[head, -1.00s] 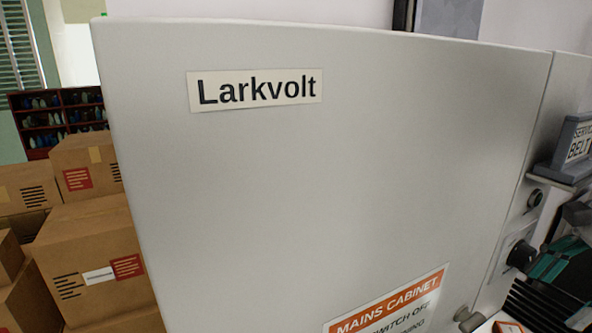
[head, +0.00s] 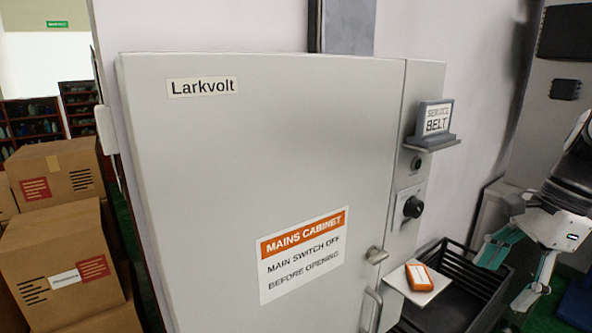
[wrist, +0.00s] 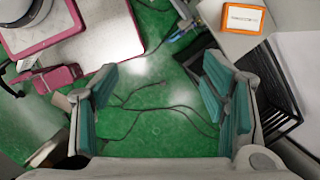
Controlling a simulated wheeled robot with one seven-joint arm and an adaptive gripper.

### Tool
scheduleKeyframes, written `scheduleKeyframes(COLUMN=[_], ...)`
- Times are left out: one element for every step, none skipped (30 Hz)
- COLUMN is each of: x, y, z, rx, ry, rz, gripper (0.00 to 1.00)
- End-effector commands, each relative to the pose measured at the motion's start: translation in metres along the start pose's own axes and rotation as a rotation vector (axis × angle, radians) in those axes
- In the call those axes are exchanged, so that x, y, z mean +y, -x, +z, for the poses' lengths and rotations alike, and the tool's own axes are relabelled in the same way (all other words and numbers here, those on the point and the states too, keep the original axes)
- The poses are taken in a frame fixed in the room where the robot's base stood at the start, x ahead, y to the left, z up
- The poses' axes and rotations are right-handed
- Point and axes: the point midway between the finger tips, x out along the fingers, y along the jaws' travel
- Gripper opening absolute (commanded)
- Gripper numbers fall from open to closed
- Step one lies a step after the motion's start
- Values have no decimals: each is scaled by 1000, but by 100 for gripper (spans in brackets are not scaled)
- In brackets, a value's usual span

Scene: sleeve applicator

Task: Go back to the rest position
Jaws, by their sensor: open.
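My gripper (head: 514,272) is at the right of the head view, to the right of the grey cabinet (head: 250,165) and near the black crate (head: 455,300). Its teal-padded fingers are spread wide, with nothing between them. In the wrist view my gripper (wrist: 158,98) hangs over a green floor (wrist: 160,80) with dark cables on it. The cabinet door is shut in the head view. It bears a "Larkvolt" label (head: 202,87) and an orange and white mains notice (head: 302,253).
An orange device (head: 420,277) lies on a small pale shelf beside the cabinet. Cardboard boxes (head: 55,255) are stacked at left. A pink-edged table (wrist: 65,45) shows in the wrist view.

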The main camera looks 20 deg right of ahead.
Motion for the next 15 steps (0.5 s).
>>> scheduleKeyframes(x=[0,0,0,0,0,0,0,0,0,0,0,0,1,1,2], y=[0,0,0,1,1,0,0,0,1,1,1,1,0,1,1], z=[0,0,6,9,12,16,19,22,26,30,34,40,44,49,56], rx=[0,0,4,7,10,13,16,20,24,28,32,36,41,47,54], ry=[0,0,29,48,66,91,112,131,158,181,206,240,269,300,343], rz=[0,0,-2,-4,-5,-6,-8,-10,-13,-15,-17,-18,-19,-22,-25], gripper=[67,67,67,67,67,67,67,67,67,67,67,67,67,67,67])
